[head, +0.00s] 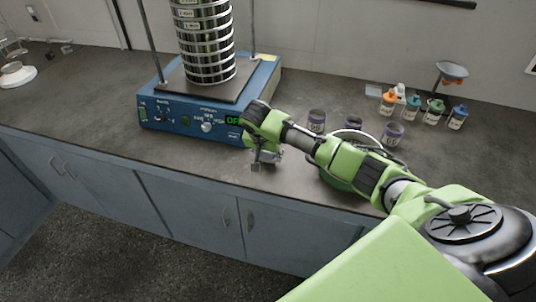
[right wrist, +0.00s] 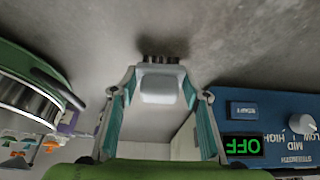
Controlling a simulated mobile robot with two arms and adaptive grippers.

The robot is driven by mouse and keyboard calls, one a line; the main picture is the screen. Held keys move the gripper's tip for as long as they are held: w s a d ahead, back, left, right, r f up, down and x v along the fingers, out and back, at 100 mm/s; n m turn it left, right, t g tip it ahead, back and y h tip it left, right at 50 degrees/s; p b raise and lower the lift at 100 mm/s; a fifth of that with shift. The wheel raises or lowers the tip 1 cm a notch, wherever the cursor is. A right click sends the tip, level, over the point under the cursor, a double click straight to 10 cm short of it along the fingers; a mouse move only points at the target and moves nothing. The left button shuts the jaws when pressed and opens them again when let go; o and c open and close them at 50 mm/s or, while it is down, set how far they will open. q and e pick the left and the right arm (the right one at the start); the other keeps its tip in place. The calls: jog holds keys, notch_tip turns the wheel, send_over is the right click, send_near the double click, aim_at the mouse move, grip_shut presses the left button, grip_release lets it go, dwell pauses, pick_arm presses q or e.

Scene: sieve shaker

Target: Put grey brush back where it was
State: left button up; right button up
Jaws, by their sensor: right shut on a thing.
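The grey brush (right wrist: 162,86) is between the fingertips of my right gripper (right wrist: 160,88), with its pale grey body towards the wrist camera and a row of dark bristles pointing away. My right gripper (head: 264,158) is shut on it, just in front of the blue sieve shaker's right front corner, near the counter's front edge. In the head view the brush is too small and too covered by the gripper to make out well. Whether the bristles touch the counter I cannot tell. My left gripper is not in view.
The blue shaker (head: 182,124) carries a sieve stack (head: 205,45) and shows OFF. A green-edged round sieve (head: 335,180) lies partly under my right arm. Purple-marked jars (head: 392,134) and several coloured-cap bottles (head: 434,112) stand right. The counter left of the shaker is largely clear.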

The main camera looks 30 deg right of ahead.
jog(key=shift+f, duration=0.2)
jog(key=shift+f, duration=0.1)
jog(key=o, duration=1.1)
jog(key=shift+c, duration=0.2)
jog(key=v, duration=1.2)
jog(key=shift+r+b, duration=0.25)
jog(key=shift+b, duration=0.1)
